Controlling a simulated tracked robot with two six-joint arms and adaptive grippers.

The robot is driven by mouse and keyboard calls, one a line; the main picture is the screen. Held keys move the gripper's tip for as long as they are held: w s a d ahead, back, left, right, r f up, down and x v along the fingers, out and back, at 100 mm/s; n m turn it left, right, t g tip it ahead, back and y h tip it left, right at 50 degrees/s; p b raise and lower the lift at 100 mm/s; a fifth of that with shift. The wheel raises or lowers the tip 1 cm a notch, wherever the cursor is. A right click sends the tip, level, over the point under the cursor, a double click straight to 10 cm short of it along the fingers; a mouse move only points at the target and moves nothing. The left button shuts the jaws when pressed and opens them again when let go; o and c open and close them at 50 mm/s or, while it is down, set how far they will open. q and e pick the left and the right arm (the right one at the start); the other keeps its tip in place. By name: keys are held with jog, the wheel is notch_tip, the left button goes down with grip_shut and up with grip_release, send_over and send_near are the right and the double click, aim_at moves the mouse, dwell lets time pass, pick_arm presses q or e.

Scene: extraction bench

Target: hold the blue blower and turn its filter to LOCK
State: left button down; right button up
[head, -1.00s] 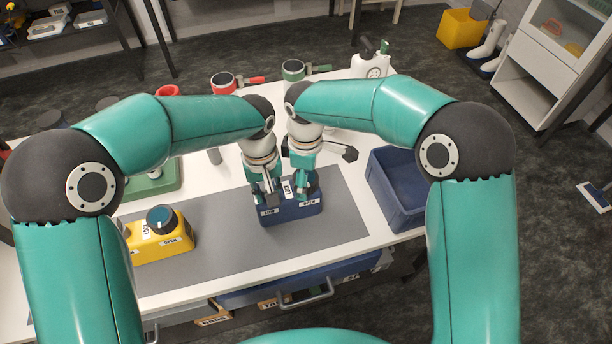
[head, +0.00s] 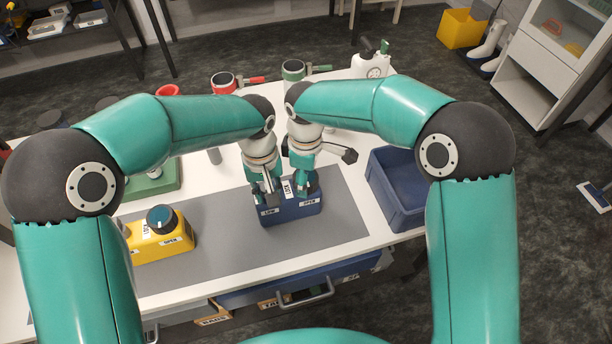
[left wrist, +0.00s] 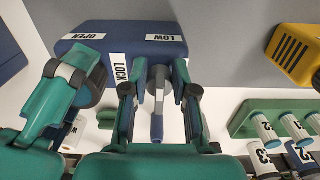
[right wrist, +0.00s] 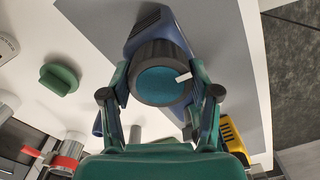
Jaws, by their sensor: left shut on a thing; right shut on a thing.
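The blue blower (head: 291,212) stands on the grey mat, with LOW and OPEN labels on its front and a LOCK label on top. My left gripper (left wrist: 158,88) is shut on a grey upright part with a blue tip (left wrist: 157,128) beside the LOCK label (left wrist: 120,70). My right gripper (right wrist: 162,90) is shut around the filter (right wrist: 160,82), a ribbed black ring with a teal top. A white mark (right wrist: 184,77) on the filter points to the right in the right wrist view. The arms partly hide the blower in the head view (head: 303,186).
A yellow unit (head: 165,241) with a dark knob stands left on the mat. An empty blue bin (head: 398,190) stands right of the mat. Green racks, red and green clamps (head: 292,70) and a white bottle (head: 371,64) are farther back. The mat's right part is clear.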

jog(key=m, duration=0.8)
jog(key=shift+m, duration=0.4)
jog(key=m, duration=0.4)
jog(key=shift+m, duration=2.3)
jog(key=o, duration=1.2)
jog(key=shift+r, duration=0.15)
